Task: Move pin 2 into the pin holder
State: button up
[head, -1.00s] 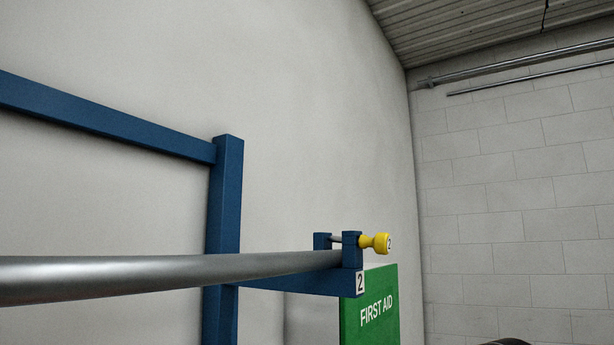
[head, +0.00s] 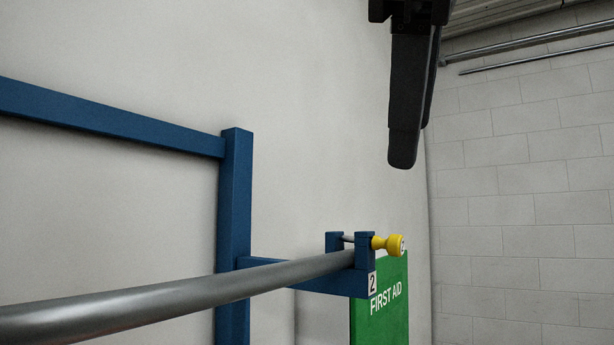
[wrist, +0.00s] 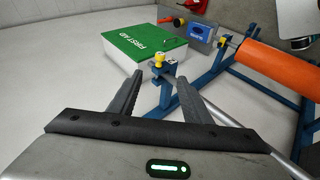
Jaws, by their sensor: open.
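Pin 2 has a yellow knob (head: 388,244) and a thin metal shaft that runs through the blue bracket (head: 335,284) labelled 2, above the end of a grey metal bar (head: 200,294). In the wrist view the yellow knob (wrist: 159,57) shows just beyond my fingertips, between them. My gripper (head: 404,165) hangs above and slightly right of the pin in the head view, pointing down and apart from it. It is open and empty, with its fingers spread in the wrist view (wrist: 153,78). I cannot make out the pin holder for certain.
A green first aid box (head: 379,310) stands behind the bracket. A blue frame post (head: 235,220) rises left of it. The wrist view also shows an orange roll (wrist: 262,66) on the frame, a blue box (wrist: 200,34) and red and yellow items (wrist: 172,20). Pale floor lies at left.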

aim_at(396, 238)
jog(key=b+x, duration=0.1)
jog(key=x, duration=1.6)
jog(key=shift+w, duration=0.15)
grip_shut()
jog(key=s+d, duration=0.4)
jog(key=d, duration=0.2)
jog(key=shift+s, duration=0.2)
dwell(0.5)
dwell(0.4)
